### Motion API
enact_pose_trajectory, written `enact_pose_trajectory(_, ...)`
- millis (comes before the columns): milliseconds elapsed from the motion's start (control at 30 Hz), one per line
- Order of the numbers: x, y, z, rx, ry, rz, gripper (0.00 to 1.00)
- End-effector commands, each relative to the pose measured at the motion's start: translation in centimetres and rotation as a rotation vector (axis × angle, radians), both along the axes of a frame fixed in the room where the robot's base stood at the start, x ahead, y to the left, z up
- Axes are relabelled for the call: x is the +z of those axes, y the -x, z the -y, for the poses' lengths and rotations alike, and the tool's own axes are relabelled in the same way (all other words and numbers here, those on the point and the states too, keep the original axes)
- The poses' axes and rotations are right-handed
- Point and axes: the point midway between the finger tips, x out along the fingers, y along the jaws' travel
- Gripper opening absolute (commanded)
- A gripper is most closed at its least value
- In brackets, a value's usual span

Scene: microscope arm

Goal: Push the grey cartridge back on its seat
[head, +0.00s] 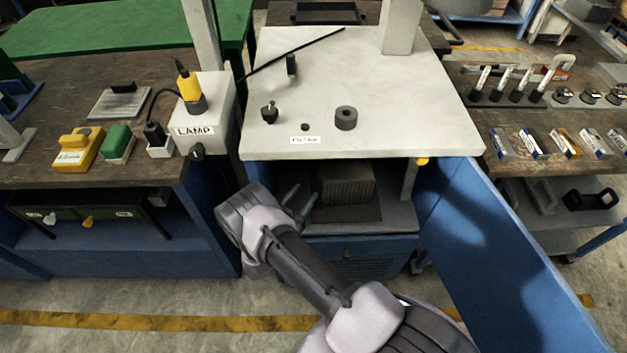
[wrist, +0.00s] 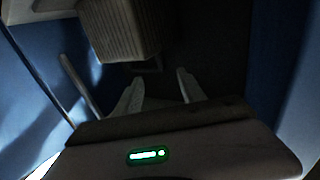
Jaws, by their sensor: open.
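The grey cartridge (head: 346,184) is a ribbed block inside the open cabinet under the white bench top. It stands on or over a dark flat plate (head: 350,213), which may be its seat; I cannot tell how it sits there. My gripper (head: 300,198) is at the cabinet opening, in front and to the left of the cartridge. In the wrist view the cartridge (wrist: 125,28) is at the top, beyond my open, empty gripper (wrist: 158,90). The fingers look apart from it. The cartridge's far side is hidden.
The blue cabinet door (head: 500,250) stands open on the right. The bench top (head: 385,80) overhangs the compartment and carries a dark ring (head: 346,118) and small knobs. A box marked LAMP (head: 208,115) is at left. The cabinet's inside is dark.

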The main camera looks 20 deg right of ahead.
Motion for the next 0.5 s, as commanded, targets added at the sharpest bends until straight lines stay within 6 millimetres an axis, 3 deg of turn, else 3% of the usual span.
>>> enact_pose_trajectory(500, -0.4, -7.1, 7.8, -0.004, -0.001, 0.002, 0.48)
